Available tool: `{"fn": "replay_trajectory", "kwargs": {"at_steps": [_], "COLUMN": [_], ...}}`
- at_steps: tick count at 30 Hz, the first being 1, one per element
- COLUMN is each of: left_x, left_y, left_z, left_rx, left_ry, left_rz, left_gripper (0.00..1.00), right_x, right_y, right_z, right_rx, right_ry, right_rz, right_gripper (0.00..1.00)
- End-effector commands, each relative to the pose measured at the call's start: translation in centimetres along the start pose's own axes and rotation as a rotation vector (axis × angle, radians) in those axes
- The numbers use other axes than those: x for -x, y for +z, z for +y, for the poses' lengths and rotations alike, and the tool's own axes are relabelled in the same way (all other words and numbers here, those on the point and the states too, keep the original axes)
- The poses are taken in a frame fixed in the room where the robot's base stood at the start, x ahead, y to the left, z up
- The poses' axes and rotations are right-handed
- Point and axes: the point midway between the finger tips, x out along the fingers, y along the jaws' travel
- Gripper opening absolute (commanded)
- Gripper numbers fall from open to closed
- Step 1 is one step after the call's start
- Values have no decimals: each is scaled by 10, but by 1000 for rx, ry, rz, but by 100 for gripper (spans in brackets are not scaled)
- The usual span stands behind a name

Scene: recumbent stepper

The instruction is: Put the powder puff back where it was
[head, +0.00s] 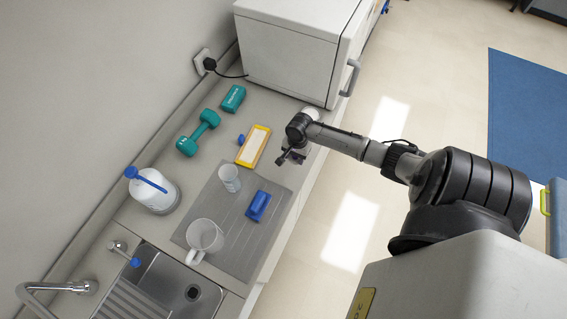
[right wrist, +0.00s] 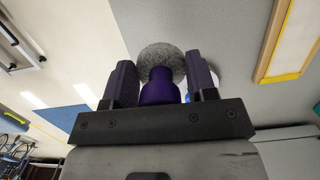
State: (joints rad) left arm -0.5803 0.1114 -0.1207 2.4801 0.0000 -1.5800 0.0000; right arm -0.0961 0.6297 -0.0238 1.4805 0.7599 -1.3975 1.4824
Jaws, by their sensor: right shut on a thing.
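The powder puff shows in the right wrist view as a purple handle (right wrist: 160,88) with a round, fluffy grey head (right wrist: 160,58). My right gripper (right wrist: 162,82) is shut on the purple handle, with one finger on each side. In the head view my right gripper (head: 284,158) is over the counter's right edge, just right of a yellow-framed tray. I cannot make out the puff there, as the wrist hides it. Whether the puff's head touches the counter is unclear. My left gripper is not in view.
A white cabinet (head: 290,52) stands behind, with a small white round thing (head: 312,113) before it. The yellow-framed tray (head: 264,139), teal dumbbell (head: 198,132), teal block (head: 233,98), cup (head: 229,178), blue object (head: 258,205) and jug (head: 204,238) stand on the left.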

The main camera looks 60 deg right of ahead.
Motion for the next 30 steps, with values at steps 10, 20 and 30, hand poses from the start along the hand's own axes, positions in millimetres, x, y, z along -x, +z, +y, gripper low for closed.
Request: {"fn": "replay_trajectory", "kwargs": {"at_steps": [10, 20, 30], "left_x": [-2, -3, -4], "left_y": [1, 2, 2], "left_z": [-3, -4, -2], "left_rx": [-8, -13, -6], "left_ry": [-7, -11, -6], "left_rz": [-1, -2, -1], "left_gripper": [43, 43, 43], "right_x": [-26, -56, -68], "right_y": [12, 10, 8], "right_z": [-38, -40, -40], "right_rx": [1, 0, 1], "right_ry": [0, 3, 0], "right_rz": [0, 0, 2], "right_gripper": [33, 33, 33]}}
